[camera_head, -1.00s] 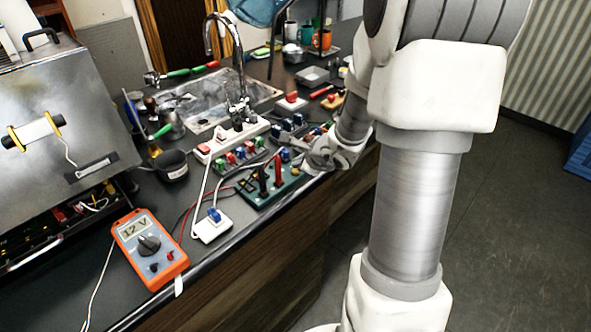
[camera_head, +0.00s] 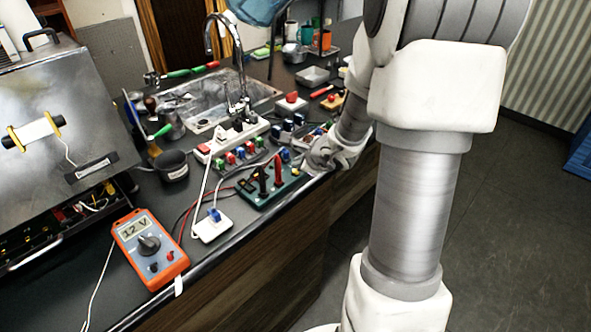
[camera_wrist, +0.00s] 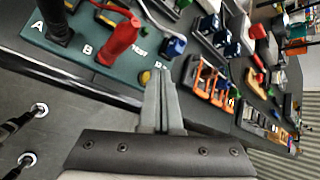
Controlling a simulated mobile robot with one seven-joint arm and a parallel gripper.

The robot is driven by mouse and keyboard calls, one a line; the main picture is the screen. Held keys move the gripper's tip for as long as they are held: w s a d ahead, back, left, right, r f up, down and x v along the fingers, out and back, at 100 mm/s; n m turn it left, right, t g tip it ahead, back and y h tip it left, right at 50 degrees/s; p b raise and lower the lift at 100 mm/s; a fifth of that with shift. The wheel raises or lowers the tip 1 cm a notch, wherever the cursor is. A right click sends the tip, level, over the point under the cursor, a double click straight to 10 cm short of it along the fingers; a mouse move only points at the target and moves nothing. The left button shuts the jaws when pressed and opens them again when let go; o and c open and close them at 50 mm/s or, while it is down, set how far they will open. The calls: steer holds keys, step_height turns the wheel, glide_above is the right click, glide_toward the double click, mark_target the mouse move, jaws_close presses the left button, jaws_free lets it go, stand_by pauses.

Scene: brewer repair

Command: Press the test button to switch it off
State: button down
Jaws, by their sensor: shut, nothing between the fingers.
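The green test board (camera_head: 249,197) lies near the counter's front edge with a black post and a red post standing on it. In the wrist view the board (camera_wrist: 88,61) shows the letters A and B and a small label that seems to read "TEST". A yellow button (camera_wrist: 145,77) sits at the board's corner beside that label. My gripper (camera_wrist: 163,78) is shut and empty, with its tips just beside the yellow button. I cannot tell whether they touch it. In the head view my gripper (camera_head: 311,163) is at the board's right end, partly hidden by my wrist.
An orange multimeter (camera_head: 150,250) reading 12 V lies at front left. A white switch block (camera_head: 212,227) is beside the board. A power strip (camera_head: 232,138) and several small coloured parts lie behind. A large metal machine (camera_head: 65,130) stands at left. Cables cross the counter.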

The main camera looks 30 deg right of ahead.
steer(key=shift+f, duration=0.15)
steer(key=shift+f+b, duration=0.35)
steer(key=shift+b, duration=0.35)
steer(key=shift+r, duration=0.45)
steer(key=shift+p, duration=0.3)
step_height(320, 180, up, 6)
steer(key=p, duration=0.5)
stand_by(0.4)
